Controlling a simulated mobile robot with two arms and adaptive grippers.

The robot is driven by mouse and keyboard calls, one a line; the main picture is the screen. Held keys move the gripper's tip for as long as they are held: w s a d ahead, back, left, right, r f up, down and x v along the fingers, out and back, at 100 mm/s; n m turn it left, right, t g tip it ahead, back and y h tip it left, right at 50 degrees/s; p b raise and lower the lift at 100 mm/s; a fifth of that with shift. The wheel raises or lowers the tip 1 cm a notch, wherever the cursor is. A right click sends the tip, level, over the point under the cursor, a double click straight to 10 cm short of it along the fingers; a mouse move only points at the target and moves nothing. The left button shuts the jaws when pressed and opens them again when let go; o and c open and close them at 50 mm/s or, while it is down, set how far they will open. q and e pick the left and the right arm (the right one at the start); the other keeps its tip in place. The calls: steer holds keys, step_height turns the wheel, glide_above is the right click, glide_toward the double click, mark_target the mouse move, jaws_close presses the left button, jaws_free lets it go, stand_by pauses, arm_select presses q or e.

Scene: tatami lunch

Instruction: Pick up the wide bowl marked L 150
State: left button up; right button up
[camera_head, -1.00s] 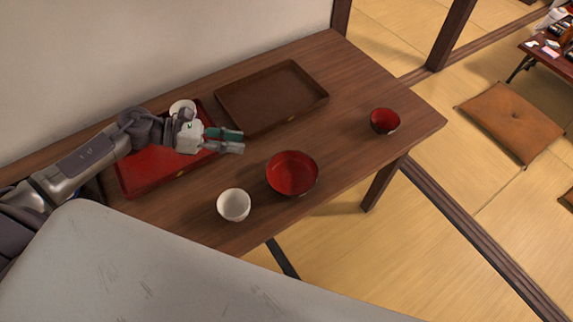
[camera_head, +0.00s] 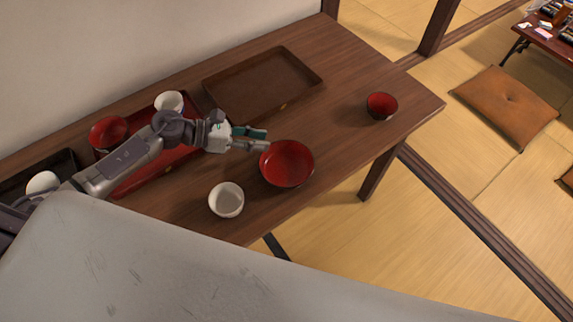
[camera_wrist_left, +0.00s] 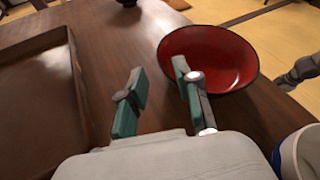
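The wide bowl, red inside with a dark outside, stands upright on the wooden table in the head view (camera_head: 287,165). It also shows in the left wrist view (camera_wrist_left: 212,52). No L 150 mark can be read on it. My left gripper (camera_head: 264,139) is open and empty, with its fingertips close to the bowl's upper-left rim. In the left wrist view the two fingers (camera_wrist_left: 158,80) are apart, and the right finger overlaps the bowl's near-left rim in the picture. I cannot tell whether they touch.
A white bowl (camera_head: 226,200) stands just below-left of the wide bowl. A small red bowl (camera_head: 382,106) stands toward the right end. An empty brown tray (camera_head: 262,84) lies behind the gripper. A red tray (camera_head: 135,184) and a white cup (camera_head: 168,101) are at left.

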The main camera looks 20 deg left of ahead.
mark_target(287, 168)
arm_select(q)
steer(key=p+x, duration=0.1)
steer(key=x, duration=0.3)
steer(key=shift+w+d, duration=0.1)
steer(key=shift+d, duration=0.2)
steer(key=shift+w+d+f, duration=0.2)
steer(key=shift+d+f, duration=0.05)
steer(key=shift+d, duration=0.1)
jaws_close()
